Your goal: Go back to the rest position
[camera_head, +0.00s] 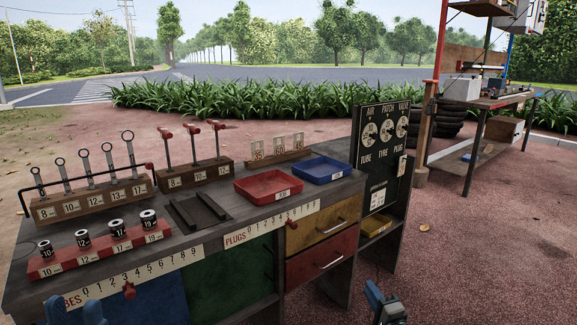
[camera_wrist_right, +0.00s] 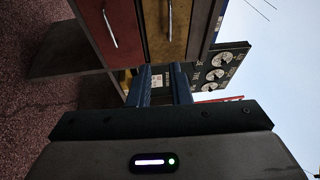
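My left gripper (camera_head: 74,312) shows only as blue fingertips at the bottom left edge of the head view, in front of the bench (camera_head: 215,240). The tips stand apart with nothing seen between them. My right gripper (camera_head: 385,305) is low at the bottom edge, right of the bench and over the red ground. In the right wrist view its two blue fingers (camera_wrist_right: 161,88) are apart and empty, with the bench drawers and gauge board beyond. The rest of both arms is out of the head view.
The bench carries a wrench rack (camera_head: 95,203), a socket block (camera_head: 100,253), a T-handle rack (camera_head: 195,176), a red tray (camera_head: 268,187) and a blue tray (camera_head: 321,170). A gauge board (camera_head: 382,160) stands at its right end. Open ground (camera_head: 490,240) lies right.

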